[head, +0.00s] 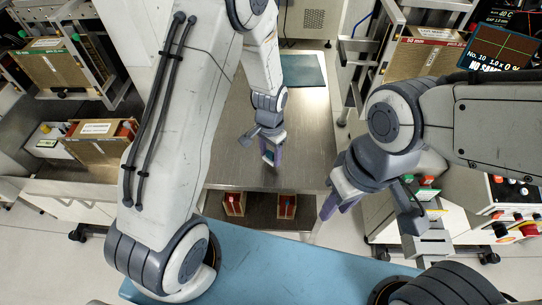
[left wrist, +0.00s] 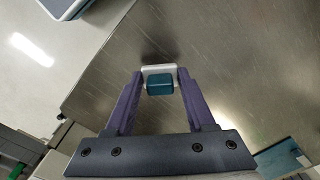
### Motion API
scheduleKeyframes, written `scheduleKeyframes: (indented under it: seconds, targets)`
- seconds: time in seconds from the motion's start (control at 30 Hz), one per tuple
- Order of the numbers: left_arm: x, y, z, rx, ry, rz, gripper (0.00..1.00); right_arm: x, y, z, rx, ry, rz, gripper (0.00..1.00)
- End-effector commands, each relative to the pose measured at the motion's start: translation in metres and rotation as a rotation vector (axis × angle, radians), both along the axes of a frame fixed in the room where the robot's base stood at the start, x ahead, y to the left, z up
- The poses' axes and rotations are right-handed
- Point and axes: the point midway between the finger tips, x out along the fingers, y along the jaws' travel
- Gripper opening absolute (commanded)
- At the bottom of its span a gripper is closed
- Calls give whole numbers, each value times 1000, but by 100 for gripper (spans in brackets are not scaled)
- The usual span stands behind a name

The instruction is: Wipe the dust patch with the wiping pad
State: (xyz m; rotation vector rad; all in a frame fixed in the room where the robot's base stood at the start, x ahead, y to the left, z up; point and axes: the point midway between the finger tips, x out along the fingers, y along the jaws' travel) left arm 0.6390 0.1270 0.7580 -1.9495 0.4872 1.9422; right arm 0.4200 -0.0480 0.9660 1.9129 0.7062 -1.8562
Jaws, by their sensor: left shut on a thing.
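My left gripper (head: 271,157) is over the steel tabletop (head: 225,150). In the left wrist view its purple fingers (left wrist: 160,95) are shut on the wiping pad, a small block with a teal body (left wrist: 161,88) and a white part on its far side. A bit of the teal pad (head: 268,156) also shows between the fingers in the head view. I cannot tell whether the pad touches the table. No dust patch can be made out clearly on the steel. My right gripper (head: 338,204) hangs right of the table, apart from it; its opening is unclear.
A teal mat (head: 303,70) lies at the table's far end. Red-and-wood holders (head: 235,204) stand on a lower shelf beneath the near edge. Racks with boxed panels (head: 425,57) stand left and right. A control panel (head: 512,205) is at the right. The steel around my left gripper looks clear.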

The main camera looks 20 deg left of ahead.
Motion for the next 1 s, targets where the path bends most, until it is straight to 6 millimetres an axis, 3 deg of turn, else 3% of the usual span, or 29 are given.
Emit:
scheduleKeyframes:
  seconds: [0.03, 0.53, 1.0]
  targets:
    - [-1, 0, 8, 1, 4, -1, 0, 0, 0, 9, 0, 0, 0, 35]
    - [0, -3, 52, 1, 4, -5, 0, 0, 0, 48, 0, 0, 0, 35]
    - [0, -4, 55, 1, 3, -6, 0, 0, 0, 50, 0, 0, 0, 35]
